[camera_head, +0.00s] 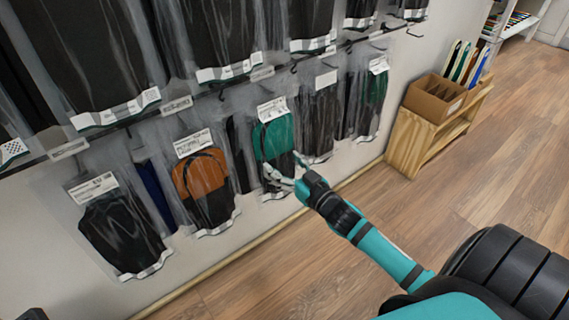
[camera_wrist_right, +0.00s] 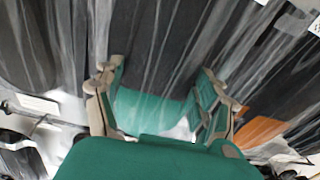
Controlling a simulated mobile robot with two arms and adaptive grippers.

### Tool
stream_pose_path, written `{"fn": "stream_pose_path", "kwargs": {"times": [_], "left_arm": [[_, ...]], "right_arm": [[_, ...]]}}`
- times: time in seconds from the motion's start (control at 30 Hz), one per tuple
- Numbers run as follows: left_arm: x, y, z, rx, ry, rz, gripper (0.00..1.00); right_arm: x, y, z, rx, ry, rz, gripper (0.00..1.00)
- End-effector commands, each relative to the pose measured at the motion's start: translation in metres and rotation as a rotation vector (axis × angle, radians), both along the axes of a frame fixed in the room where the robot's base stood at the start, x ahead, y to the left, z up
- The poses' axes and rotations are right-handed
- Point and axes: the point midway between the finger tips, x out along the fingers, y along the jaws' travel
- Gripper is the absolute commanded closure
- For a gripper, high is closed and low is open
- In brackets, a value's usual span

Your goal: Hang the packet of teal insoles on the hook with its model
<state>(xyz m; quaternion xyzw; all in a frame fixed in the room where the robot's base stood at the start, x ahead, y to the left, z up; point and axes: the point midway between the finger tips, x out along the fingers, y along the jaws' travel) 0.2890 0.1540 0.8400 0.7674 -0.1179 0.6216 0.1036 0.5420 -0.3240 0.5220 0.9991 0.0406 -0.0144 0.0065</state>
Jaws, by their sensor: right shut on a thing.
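The packet of teal insoles (camera_head: 274,138) is a clear bag with a white label at its top, upright in front of the wall display in the head view. My right gripper (camera_head: 284,171) is shut on its lower part. In the right wrist view the packet (camera_wrist_right: 160,112) shows teal between the two fingers of the right gripper (camera_wrist_right: 160,100). Whether the packet's top is on a hook cannot be told. Another packet with dark green-teal insoles (camera_head: 374,97) hangs at the right end of the lower row.
An orange-and-black packet (camera_head: 202,178) and a black packet (camera_head: 122,232) hang to the left. A dark packet (camera_head: 320,120) hangs just right. A rail with hooks (camera_head: 285,66) runs above. A wooden shelf (camera_head: 412,140) with a cardboard box (camera_head: 434,98) stands right; the floor before it is clear.

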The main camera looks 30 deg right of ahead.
Motion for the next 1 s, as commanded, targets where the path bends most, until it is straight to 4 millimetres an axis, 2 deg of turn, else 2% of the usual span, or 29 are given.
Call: {"fn": "stream_pose_path", "kwargs": {"times": [0.1, 0.13, 0.33, 0.7, 0.87, 1.0], "left_arm": [[0.000, 0.000, 0.000, 0.000, 0.000, 0.000, 0.60], [0.000, 0.000, 0.000, 0.000, 0.000, 0.000, 0.60], [0.000, 0.000, 0.000, 0.000, -0.001, 0.000, 0.60], [0.000, 0.000, 0.001, -0.002, -0.006, 0.000, 0.60], [0.000, 0.000, 0.001, -0.001, -0.004, 0.000, 0.60], [0.000, 0.000, 0.000, 0.000, -0.003, 0.000, 0.60]], "right_arm": [[0.000, 0.000, 0.000, 0.000, -0.001, 0.000, 0.80], [0.000, 0.000, 0.000, 0.000, -0.001, 0.000, 0.27], [0.000, 0.000, 0.000, 0.000, -0.001, 0.000, 0.01], [-0.006, 0.000, -0.001, 0.001, 0.001, 0.000, 0.01], [-0.031, -0.002, -0.001, 0.001, 0.004, 0.000, 0.01], [-0.062, -0.005, 0.000, 0.000, 0.005, -0.001, 0.01]]}}
